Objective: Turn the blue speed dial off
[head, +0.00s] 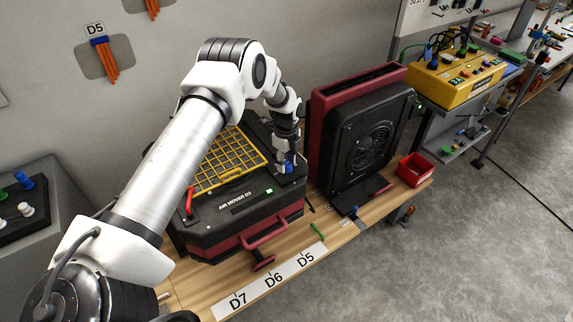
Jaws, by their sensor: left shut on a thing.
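The blue speed dial (289,157) is on the top right of the black and dark red air mover (235,206), labelled "AIR MOVER D3". My left arm comes in from the left and reaches over the air mover. My left gripper (287,164) points down at the dial and is shut on it. The fingers partly cover the dial, so its pointer position cannot be read. A green lit switch (269,191) shows on the front panel near the dial. My right gripper is not in view.
A yellow grille (228,160) and red lever (190,200) are on the air mover. A second black and red fan unit (365,140) stands close on the right. A red bin (414,170) and a label strip (270,281) lie on the wooden bench.

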